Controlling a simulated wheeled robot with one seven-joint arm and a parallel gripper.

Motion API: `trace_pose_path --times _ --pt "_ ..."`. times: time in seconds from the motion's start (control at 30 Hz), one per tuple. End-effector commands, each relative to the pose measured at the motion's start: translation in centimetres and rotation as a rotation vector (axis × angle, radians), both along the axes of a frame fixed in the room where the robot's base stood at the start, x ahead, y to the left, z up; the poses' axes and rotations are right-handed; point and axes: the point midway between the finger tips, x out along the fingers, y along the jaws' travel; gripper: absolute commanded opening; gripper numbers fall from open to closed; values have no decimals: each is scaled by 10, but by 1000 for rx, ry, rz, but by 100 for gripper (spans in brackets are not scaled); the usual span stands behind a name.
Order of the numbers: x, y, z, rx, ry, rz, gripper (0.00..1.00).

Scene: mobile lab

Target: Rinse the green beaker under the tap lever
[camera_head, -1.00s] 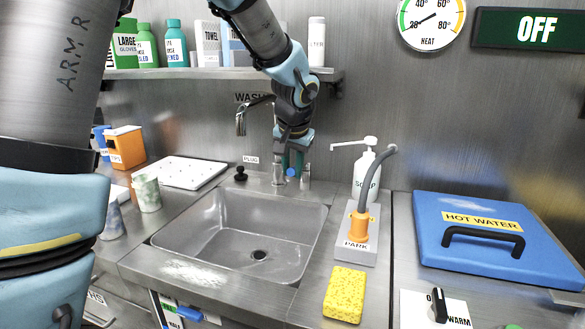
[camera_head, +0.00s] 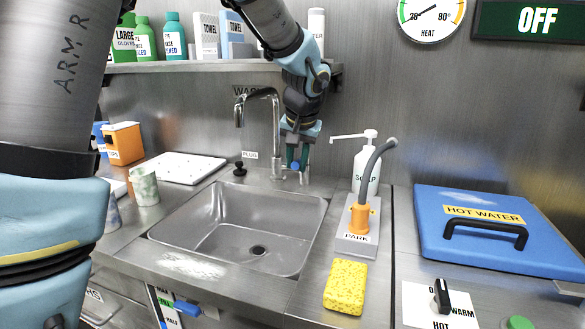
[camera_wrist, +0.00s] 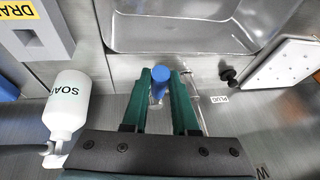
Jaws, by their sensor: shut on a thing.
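My gripper (camera_head: 297,163) is behind the sink's back edge, at the foot of the tap (camera_head: 276,120). Its green fingers are shut on the blue-tipped tap lever (camera_head: 295,167). In the wrist view the blue tip (camera_wrist: 158,80) shows between the fingers (camera_wrist: 166,100). I see no water below the tap's spout. A pale green, marbled beaker (camera_head: 145,188) stands upright on the counter left of the sink, away from my gripper. The sink (camera_head: 225,250) is empty, with its drain open to view.
A bluish cup (camera_head: 112,212), partly hidden by my body, stands left of the beaker. A white perforated board (camera_head: 185,168) lies behind it. A soap bottle (camera_head: 366,172), the PARK stand (camera_head: 360,238) and a yellow sponge (camera_head: 346,286) are right of the sink. A shelf (camera_head: 200,66) hangs above.

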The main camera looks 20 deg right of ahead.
Motion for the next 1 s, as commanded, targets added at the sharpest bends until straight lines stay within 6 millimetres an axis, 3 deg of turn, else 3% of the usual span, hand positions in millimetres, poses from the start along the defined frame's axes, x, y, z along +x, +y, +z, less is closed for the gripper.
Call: trace_pose_path --times 0.43,0.47,0.7,1.0 --pt "-4 -6 0 -1 0 52 0" --pt "-4 -6 0 -1 0 52 30" --pt "-4 -6 0 -1 0 52 57" --pt "-5 -6 3 -2 -1 52 57"
